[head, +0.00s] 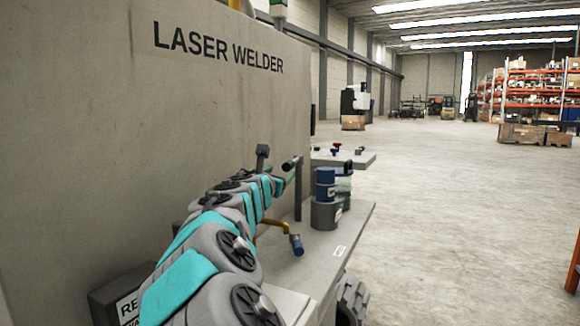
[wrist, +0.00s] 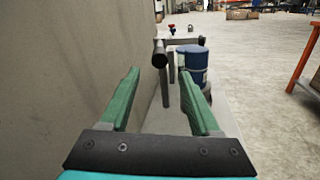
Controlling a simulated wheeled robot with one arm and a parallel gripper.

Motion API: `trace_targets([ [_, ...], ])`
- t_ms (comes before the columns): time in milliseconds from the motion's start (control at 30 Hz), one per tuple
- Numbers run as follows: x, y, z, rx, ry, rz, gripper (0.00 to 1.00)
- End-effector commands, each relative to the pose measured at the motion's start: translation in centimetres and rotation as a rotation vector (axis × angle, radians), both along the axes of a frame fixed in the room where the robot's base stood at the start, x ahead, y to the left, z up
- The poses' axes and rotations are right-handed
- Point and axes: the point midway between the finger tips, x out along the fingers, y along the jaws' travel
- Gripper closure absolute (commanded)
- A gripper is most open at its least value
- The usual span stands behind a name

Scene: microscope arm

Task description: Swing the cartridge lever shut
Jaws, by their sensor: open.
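A dark round-ended handle (head: 291,163) tops an upright grey post (head: 298,198) beside the laser welder; both also show in the wrist view, the handle (wrist: 160,54) and the post (wrist: 165,88). A bent yellow lever (head: 272,223) with a blue grip (head: 297,245) sits lower, over the bench. I cannot tell which of these is the cartridge lever. My gripper (wrist: 157,74) has green fingers, spread wide with nothing held. The handle and post appear between and beyond the fingertips, with no visible contact. In the head view the arm partly hides the gripper (head: 286,181).
A blue canister (head: 325,185) stands in a grey holder (head: 326,215) just right of the post. The welder's tall wall (head: 220,110) is close on the left. The grey bench (head: 335,245) holds these things. Open floor (head: 450,210) lies to the right.

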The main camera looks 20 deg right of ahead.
Motion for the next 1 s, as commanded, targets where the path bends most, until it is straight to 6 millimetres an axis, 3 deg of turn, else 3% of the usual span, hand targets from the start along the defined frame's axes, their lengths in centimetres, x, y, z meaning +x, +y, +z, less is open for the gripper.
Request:
trace_targets([
  [600,7.2,-4.9,0.0,0.002,-0.001,0.001,0.37],
  [1000,8.3,-5.8,0.0,0.000,0.000,0.000,0.37],
])
